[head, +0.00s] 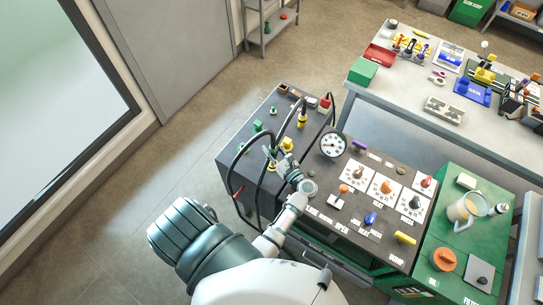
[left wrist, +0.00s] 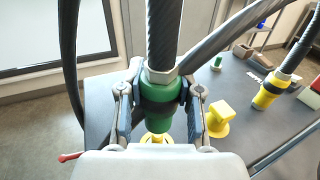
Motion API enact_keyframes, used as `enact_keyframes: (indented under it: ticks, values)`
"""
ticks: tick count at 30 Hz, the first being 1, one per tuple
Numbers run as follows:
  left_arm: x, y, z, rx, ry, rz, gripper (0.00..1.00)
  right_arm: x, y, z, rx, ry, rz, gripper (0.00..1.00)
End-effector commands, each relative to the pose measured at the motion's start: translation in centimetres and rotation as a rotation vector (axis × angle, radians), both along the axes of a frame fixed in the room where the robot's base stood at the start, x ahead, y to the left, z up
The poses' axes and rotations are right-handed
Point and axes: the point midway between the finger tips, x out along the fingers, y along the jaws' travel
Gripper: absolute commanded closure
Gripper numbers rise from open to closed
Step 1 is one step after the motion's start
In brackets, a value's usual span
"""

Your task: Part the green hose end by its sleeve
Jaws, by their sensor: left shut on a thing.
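The green hose end (left wrist: 165,105) hangs from a dark hose in the left wrist view, with a grey metal collar at its top. My left gripper (left wrist: 161,98) is shut on it, one finger on each side of the green sleeve. A yellow fitting (left wrist: 155,138) shows just below the green end; I cannot tell whether they touch. In the head view my left gripper (head: 277,158) is over the left part of the dark cart top and mostly hides the hose end. My right gripper is not in view.
A yellow-banded hose end (left wrist: 270,92) stands to the right, and a yellow fitting (left wrist: 218,120) is close beside my right-hand finger. Dark hoses arch around the gripper. A gauge (head: 333,144) and a panel of knobs (head: 383,188) lie to the right. Small green fittings (head: 257,126) stand behind.

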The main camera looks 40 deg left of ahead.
Motion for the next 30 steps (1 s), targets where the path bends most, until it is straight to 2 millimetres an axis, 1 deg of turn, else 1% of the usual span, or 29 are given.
enact_keyframes:
  ticks: [5,8,30]
  values:
    - [0.0,-0.1,0.0,0.001,0.000,0.000,1.00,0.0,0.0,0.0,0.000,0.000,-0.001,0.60]
    - [0.0,0.0,0.4,0.001,-0.001,0.000,1.00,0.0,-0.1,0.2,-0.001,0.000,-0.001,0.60]
    - [0.0,0.0,7.0,-0.001,-0.002,0.000,1.00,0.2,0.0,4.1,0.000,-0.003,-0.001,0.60]
